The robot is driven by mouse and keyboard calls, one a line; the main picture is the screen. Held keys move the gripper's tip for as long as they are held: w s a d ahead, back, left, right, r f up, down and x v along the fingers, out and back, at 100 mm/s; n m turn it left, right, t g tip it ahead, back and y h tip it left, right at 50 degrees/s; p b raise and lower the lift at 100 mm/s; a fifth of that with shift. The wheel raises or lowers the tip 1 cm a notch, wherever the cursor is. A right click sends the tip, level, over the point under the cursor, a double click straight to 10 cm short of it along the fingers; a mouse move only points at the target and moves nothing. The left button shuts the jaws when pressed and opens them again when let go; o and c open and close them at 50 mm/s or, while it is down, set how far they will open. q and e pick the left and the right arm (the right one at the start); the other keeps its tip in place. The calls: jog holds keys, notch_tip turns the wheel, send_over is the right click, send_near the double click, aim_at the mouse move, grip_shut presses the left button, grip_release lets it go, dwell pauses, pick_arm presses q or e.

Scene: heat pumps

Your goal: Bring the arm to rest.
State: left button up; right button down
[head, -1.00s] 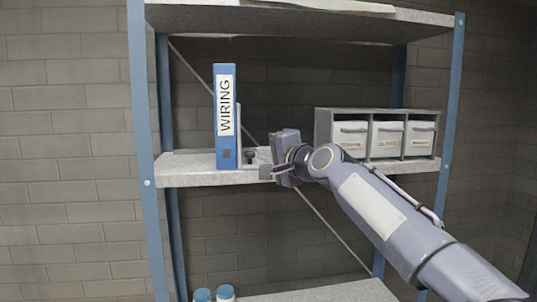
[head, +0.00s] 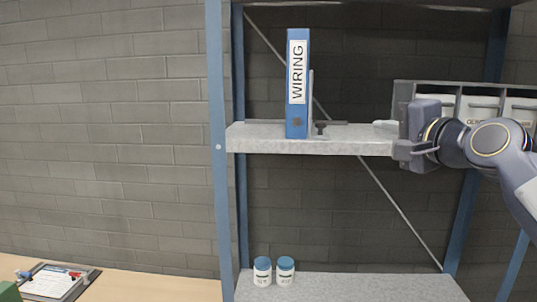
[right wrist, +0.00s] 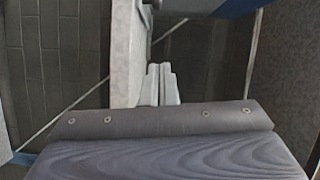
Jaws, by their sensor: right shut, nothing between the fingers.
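My right arm comes in from the right edge in the head view. Its right gripper (head: 399,150) is at the front of the middle shelf (head: 262,138), right of the binder and in front of the grey drawer unit. In the right wrist view its two pale fingers (right wrist: 161,84) are pressed together with nothing between them. They appear close to the shelf edge; I cannot tell whether they touch it. My left gripper is in neither view.
A blue binder (head: 298,85) labelled WIRING stands upright on the middle shelf, a small dark object (head: 321,128) beside it. The grey drawer unit (head: 428,89) is partly behind my gripper. Two blue-lidded jars (head: 274,272) stand on the lower shelf. A wooden table (head: 150,287) is at lower left.

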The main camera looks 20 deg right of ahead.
jog(key=s+a+f+n+g+y, duration=0.2)
jog(key=a+f+n+g, duration=0.15)
jog(key=a+f, duration=0.55)
jog(key=s+a+f+n+g+y, duration=0.25)
jog(key=a+f+n, duration=0.2)
jog(key=f, duration=0.95)
jog(key=s+a+f+n+g, duration=0.2)
jog(key=s+a+f, duration=0.1)
jog(key=f, duration=0.3)
jog(key=s+a+f+n+g, duration=0.2)
jog(key=s+a+f+n, duration=0.1)
jog(key=s+f, duration=0.2)
jog(key=s+a+f+n+g+y, duration=0.1)
jog(key=s+a+f+n+g, duration=0.1)
jog(key=s+f, duration=0.2)
notch_tip(320, 180, down, 3)
jog(key=shift+a+f+n, duration=0.15)
jog(key=shift+a+n, duration=0.15)
jog(key=shift+a, duration=0.1)
